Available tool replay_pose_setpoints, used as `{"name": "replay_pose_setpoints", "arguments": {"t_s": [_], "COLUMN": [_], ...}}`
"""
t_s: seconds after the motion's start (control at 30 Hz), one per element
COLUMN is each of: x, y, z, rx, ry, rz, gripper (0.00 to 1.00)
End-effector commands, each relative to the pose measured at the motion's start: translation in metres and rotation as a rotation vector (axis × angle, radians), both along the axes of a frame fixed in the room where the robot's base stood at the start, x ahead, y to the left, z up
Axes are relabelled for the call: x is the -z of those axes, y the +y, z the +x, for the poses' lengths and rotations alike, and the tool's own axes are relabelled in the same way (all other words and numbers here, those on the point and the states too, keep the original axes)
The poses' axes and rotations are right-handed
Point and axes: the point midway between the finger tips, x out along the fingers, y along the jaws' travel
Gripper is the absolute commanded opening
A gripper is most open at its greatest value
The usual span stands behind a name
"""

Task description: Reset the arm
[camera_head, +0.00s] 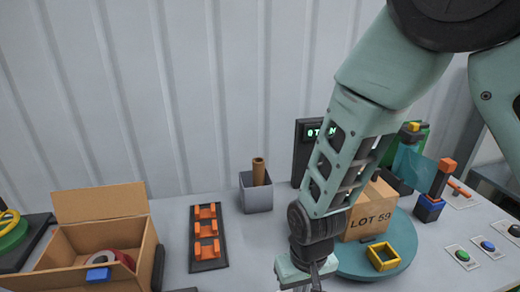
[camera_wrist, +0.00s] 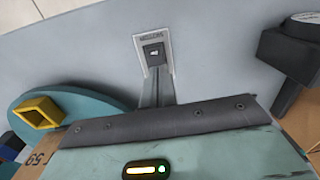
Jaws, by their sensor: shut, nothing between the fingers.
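My arm comes down from the upper right in the head view, bent at the elbow. My gripper (camera_wrist: 157,82) shows in the wrist view as a dark narrow pair of fingers, shut and empty. It points toward a small plate with a dark square switch (camera_wrist: 154,52), and I cannot tell whether it touches it. In the head view the gripper's pale green body is at the bottom edge, in front of the teal turntable (camera_head: 345,268), and its fingertips are cut off.
A carton marked LOT 59 (camera_head: 372,222) and a yellow square frame (camera_head: 382,257) are on the turntable. An open cardboard box (camera_head: 140,250) stands left, then a rack with orange holders (camera_head: 207,262) and a grey cup (camera_head: 257,198). Button plates (camera_head: 462,256) lie right.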

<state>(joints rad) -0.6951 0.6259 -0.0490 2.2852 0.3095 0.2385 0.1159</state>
Motion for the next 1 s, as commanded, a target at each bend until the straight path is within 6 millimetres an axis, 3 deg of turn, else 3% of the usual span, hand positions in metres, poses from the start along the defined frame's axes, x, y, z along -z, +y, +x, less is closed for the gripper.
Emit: {"name": "replay_pose_setpoints", "arguments": {"t_s": [0.2, 0.43, 0.7, 1.0], "x": [-0.069, -0.122, -0.142, -0.143], "y": [0.002, -0.022, -0.047, -0.048], "z": [-0.038, -0.086, -0.116, -0.118], "rx": [-0.143, -0.323, -0.429, -0.436], "ry": [0.02, -0.007, -0.04, -0.043], "rz": [0.09, 0.085, 0.028, 0.023], "gripper": [0.0, 0.0, 0.0, 0.0]}}
